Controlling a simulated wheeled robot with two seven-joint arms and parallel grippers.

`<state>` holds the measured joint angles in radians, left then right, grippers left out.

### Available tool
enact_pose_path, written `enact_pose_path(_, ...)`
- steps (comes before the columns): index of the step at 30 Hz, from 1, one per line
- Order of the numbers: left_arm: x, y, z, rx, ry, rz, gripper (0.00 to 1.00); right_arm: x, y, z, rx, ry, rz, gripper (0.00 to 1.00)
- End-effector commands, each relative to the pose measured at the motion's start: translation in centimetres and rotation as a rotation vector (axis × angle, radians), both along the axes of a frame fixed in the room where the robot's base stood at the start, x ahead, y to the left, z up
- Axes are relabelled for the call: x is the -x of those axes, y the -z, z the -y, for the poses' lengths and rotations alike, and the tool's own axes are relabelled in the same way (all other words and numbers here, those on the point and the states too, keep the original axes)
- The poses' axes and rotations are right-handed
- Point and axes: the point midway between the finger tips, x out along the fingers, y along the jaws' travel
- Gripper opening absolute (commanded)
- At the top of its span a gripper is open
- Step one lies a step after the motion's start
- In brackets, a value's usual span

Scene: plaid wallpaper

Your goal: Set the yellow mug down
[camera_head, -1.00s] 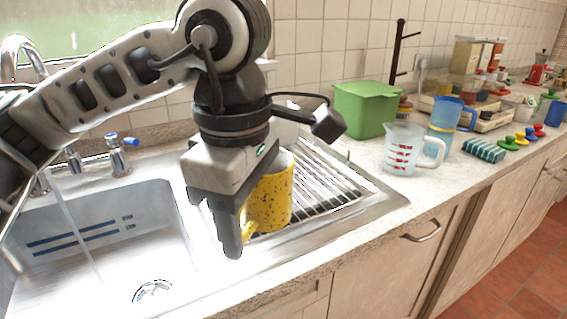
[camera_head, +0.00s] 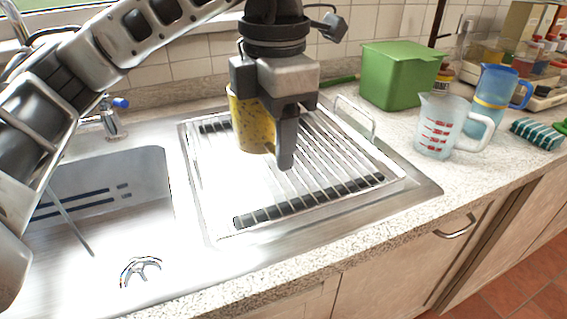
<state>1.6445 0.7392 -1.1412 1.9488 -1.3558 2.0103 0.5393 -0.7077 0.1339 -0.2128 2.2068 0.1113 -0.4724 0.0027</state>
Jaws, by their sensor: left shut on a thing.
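The yellow speckled mug (camera_head: 249,126) is over the drying rack (camera_head: 335,178) beside the sink. My left gripper (camera_head: 282,150) is shut on it, with a dark finger on the mug's right side. The mug looks upright. Its upper part is partly hidden by the gripper, and I cannot tell whether its base touches the rack. My right gripper is not in view.
The sink basin (camera_head: 100,215) lies to the left, with a tap handle (camera_head: 112,118) behind it. On the counter to the right stand a green bin (camera_head: 398,78), a measuring jug (camera_head: 437,128), a blue pitcher (camera_head: 489,98) and a striped sponge (camera_head: 536,134). Most of the rack is bare.

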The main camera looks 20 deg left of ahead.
Motion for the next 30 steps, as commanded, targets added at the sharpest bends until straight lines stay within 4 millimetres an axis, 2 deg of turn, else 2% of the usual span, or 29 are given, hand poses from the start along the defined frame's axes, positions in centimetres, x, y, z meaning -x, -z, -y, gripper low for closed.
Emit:
enact_pose_path(1,-0.7,1.5,-0.1,0.000,0.001,-0.007,0.07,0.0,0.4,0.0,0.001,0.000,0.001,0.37)
enact_pose_path(6,-2.6,3.5,-0.4,0.000,0.001,-0.003,0.07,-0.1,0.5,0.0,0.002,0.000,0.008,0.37)
enact_pose_path(11,-3.3,4.3,-0.5,0.001,0.003,-0.001,0.07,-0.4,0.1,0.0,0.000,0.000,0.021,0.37)
enact_pose_path(13,-3.9,5.2,-0.6,0.001,0.001,-0.004,0.07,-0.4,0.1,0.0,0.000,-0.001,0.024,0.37)
enact_pose_path(18,-3.9,7.7,-0.6,0.001,0.004,-0.002,0.07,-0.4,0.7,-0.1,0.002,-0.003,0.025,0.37)
enact_pose_path(30,-3.9,8.2,-0.6,0.001,0.003,0.001,0.07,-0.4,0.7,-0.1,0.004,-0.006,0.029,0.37)
